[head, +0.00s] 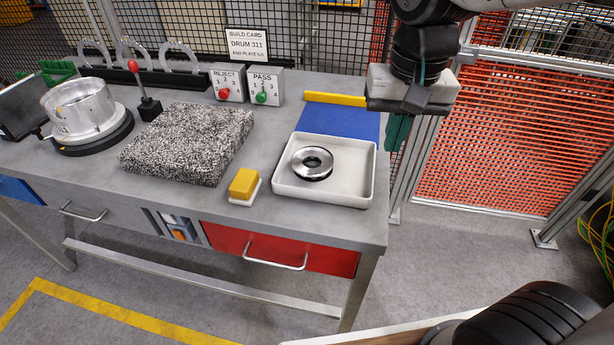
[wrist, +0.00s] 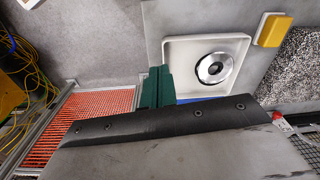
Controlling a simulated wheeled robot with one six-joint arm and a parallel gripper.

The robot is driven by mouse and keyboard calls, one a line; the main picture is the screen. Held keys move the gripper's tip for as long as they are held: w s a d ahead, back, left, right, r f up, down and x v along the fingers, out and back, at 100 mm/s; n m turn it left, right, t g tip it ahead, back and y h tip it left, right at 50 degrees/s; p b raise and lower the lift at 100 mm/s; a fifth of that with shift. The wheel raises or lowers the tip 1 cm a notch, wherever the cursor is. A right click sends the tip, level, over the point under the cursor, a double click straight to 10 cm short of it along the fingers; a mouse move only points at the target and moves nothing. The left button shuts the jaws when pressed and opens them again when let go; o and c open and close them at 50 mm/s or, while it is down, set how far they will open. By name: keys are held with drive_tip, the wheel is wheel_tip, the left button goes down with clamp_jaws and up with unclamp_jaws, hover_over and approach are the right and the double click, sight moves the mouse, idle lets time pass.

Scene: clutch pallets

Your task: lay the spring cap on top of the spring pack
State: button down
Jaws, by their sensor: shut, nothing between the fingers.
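A shiny steel ring with a dark centre (head: 312,163) lies in the white tray (head: 352,192); it looks like the spring cap. A dark layer shows under its rim, and I cannot tell whether this is the spring pack or the cap's own underside. The ring also shows in the wrist view (wrist: 214,67). A silver drum (head: 82,112) stands on a black round base at the far left, its inside only partly visible. My gripper (head: 398,132) is shut and empty, with green fingers pointing down, right of the tray and the blue mat. The fingers also show in the wrist view (wrist: 157,88).
A blue mat (head: 345,122) with a yellow bar (head: 335,99) lies behind the tray. A yellow block on a white base (head: 244,185) and a speckled slab (head: 188,143) are to its left. Reject and pass boxes (head: 264,87) stand behind. A red mesh fence (head: 510,130) stands right of the bench.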

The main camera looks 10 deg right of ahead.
drive_tip(key=m, duration=0.2)
hover_over(307, 175)
drive_tip(key=s, duration=0.2)
wheel_tip(307, 175, down, 5)
drive_tip(key=shift+g, duration=0.3)
drive_tip(key=f, duration=1)
drive_tip(key=shift+w+a+f, duration=0.15)
drive_tip(key=shift+w+a, duration=0.15)
drive_tip(key=shift+w, duration=0.05)
drive_tip(key=shift+w+d, duration=0.35)
drive_tip(key=shift+w, duration=0.55)
